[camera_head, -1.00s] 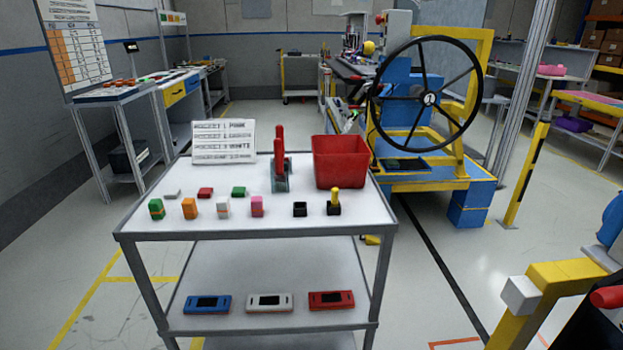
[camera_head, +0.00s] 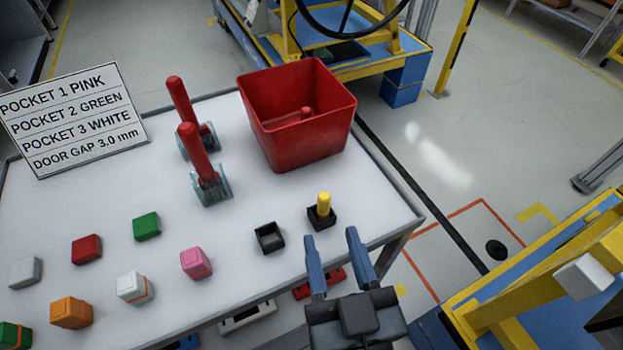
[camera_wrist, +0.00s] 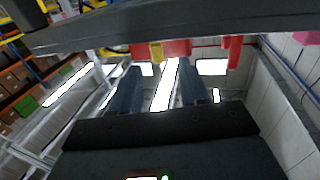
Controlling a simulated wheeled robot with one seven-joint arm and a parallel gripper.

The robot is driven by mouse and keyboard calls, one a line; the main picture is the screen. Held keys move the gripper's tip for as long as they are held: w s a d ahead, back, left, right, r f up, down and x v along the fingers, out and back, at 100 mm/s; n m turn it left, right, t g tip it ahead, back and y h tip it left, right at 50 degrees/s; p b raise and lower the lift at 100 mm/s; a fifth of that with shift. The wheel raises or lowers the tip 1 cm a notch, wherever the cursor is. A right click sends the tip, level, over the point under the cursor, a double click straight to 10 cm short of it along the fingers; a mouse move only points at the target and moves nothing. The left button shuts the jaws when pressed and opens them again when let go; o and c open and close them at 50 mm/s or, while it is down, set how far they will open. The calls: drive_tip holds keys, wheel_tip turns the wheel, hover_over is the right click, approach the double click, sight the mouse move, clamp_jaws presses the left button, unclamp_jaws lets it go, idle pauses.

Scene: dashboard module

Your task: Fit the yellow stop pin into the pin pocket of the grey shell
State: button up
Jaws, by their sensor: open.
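The yellow stop pin (camera_head: 323,202) stands upright in a small black holder (camera_head: 321,218) near the right edge of the white tabletop. My gripper (camera_head: 330,237) is open and empty in front of the table's edge. Its two blue fingers point towards the pin's holder and appear apart from it. In the wrist view my gripper (camera_wrist: 158,75) is also open, with a yellow piece, likely the pin (camera_wrist: 156,51), beyond the fingers. I cannot identify a grey shell or its pin pocket; a pale module (camera_head: 247,318) shows partly on the lower shelf.
An empty black holder (camera_head: 269,237) stands left of the pin. A red bin (camera_head: 297,117) and two upright red handles (camera_head: 197,152) stand behind. Several coloured blocks, including a pink one (camera_head: 196,263), and a sign (camera_head: 75,119) occupy the left. A yellow frame (camera_head: 540,280) is at right.

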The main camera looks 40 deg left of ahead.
sight(325, 208)
drive_tip(key=p+x, duration=0.2)
drive_tip(key=x, duration=0.5)
drive_tip(key=shift+w+f, duration=0.1)
drive_tip(key=shift+w, duration=0.25)
clamp_jaws()
